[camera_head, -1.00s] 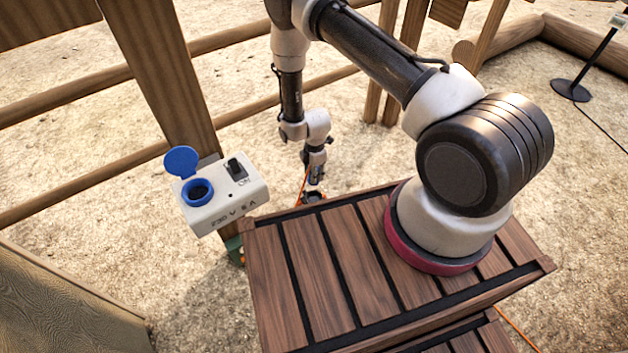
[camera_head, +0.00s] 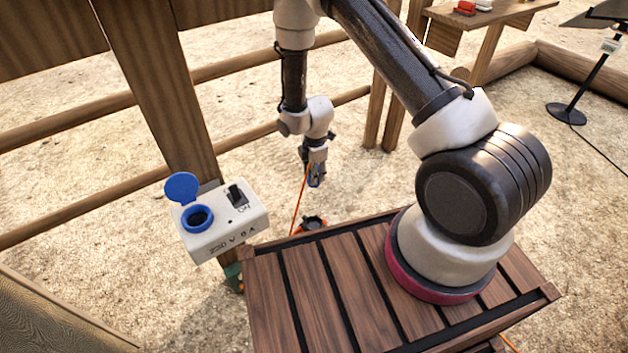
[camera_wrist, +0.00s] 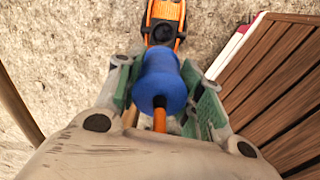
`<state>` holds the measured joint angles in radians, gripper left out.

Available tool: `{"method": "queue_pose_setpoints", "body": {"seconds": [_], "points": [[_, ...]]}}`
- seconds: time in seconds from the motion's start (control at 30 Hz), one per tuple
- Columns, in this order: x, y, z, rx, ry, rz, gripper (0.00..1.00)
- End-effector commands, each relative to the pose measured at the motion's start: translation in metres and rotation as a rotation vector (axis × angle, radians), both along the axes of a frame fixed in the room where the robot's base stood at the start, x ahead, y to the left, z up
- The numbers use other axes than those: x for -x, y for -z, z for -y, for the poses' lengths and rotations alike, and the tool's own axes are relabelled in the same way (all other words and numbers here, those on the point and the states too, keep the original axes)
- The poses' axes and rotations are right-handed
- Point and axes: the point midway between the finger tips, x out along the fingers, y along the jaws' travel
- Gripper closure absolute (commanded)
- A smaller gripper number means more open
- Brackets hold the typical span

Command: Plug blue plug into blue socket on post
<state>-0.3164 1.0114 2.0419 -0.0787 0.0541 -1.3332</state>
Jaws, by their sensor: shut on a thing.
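The blue plug (camera_wrist: 162,80) is between the green pads of my gripper (camera_wrist: 163,88) in the wrist view, with its orange cable leaving the near end. In the head view my gripper (camera_head: 315,176) hangs beyond the wooden deck, shut on the plug (camera_head: 313,181), which shows only as a small blue patch. The orange cable runs down from it. The blue socket (camera_head: 197,218) is on a white box (camera_head: 226,234) on the wooden post (camera_head: 165,95). Its round blue lid (camera_head: 181,187) stands open. My gripper is to the right of the socket and apart from it.
An orange and black cable reel (camera_head: 311,224) sits beyond the slatted wooden deck (camera_head: 335,283); it also shows in the wrist view (camera_wrist: 163,25). Fence rails (camera_head: 80,107) run behind the post. A wooden panel (camera_head: 50,310) is at lower left. A black stand (camera_head: 575,105) is far right.

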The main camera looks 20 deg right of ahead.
Motion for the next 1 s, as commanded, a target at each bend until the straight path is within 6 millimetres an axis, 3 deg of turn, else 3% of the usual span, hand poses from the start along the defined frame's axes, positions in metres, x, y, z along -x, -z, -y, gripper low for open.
{"method": "queue_pose_setpoints", "body": {"seconds": [1.0], "points": [[0.000, -0.136, 0.000, -0.002, 0.000, 0.003, 0.90]]}}
